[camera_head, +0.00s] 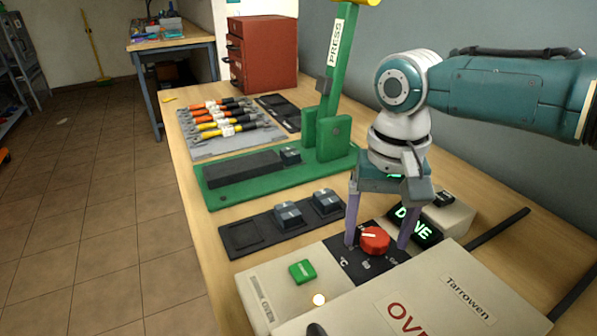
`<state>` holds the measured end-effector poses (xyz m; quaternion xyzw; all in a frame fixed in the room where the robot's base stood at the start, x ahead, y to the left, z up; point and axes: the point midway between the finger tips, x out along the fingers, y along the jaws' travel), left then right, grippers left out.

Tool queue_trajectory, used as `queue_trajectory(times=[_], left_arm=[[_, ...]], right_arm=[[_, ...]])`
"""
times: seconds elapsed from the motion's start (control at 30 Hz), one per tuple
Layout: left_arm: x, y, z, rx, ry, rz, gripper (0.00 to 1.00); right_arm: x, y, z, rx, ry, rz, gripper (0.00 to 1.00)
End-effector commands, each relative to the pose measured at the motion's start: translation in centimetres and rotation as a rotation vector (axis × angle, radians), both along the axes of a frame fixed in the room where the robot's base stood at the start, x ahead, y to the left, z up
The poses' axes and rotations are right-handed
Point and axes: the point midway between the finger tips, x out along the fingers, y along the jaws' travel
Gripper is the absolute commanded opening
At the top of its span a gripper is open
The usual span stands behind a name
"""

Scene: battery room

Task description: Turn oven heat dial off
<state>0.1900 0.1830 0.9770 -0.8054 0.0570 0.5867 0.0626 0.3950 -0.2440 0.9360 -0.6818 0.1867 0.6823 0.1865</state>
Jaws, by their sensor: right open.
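The oven heat dial is a round red knob (375,240) with a white pointer line, set on a black panel (345,262) marked "°C". My right gripper (378,240) points down over it. Its two purple-grey fingers are spread, one on each side of the dial, and it is open. I cannot tell whether either finger touches the dial. The oven (430,300) is a cream box with red lettering at the front, partly cut off by the frame. A lit green "DONE" display (414,224) is just right of the dial. My left gripper is not in view.
A green button (302,271) and a small glowing light (319,299) are left of the dial. A black tray (245,236) with dark blocks and a green lever press (228,187) stand behind. A red cabinet (268,58) and tools are farther back.

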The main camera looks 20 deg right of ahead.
Motion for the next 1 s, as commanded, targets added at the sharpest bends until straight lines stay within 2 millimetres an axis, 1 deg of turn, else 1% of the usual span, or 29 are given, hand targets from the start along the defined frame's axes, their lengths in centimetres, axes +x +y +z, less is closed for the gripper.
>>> queue_trajectory(times=[0.2, 0.9, 1.0], left_arm=[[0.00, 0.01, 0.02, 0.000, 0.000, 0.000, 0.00], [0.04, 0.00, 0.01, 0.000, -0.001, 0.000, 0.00], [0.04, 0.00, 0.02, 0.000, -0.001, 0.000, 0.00]], right_arm=[[0.00, 0.01, -0.01, 0.000, 0.000, 0.000, 0.80], [-0.01, -0.02, 0.02, 0.000, 0.000, 0.000, 0.01], [-0.01, -0.02, 0.02, 0.000, 0.000, 0.000, 0.00]])
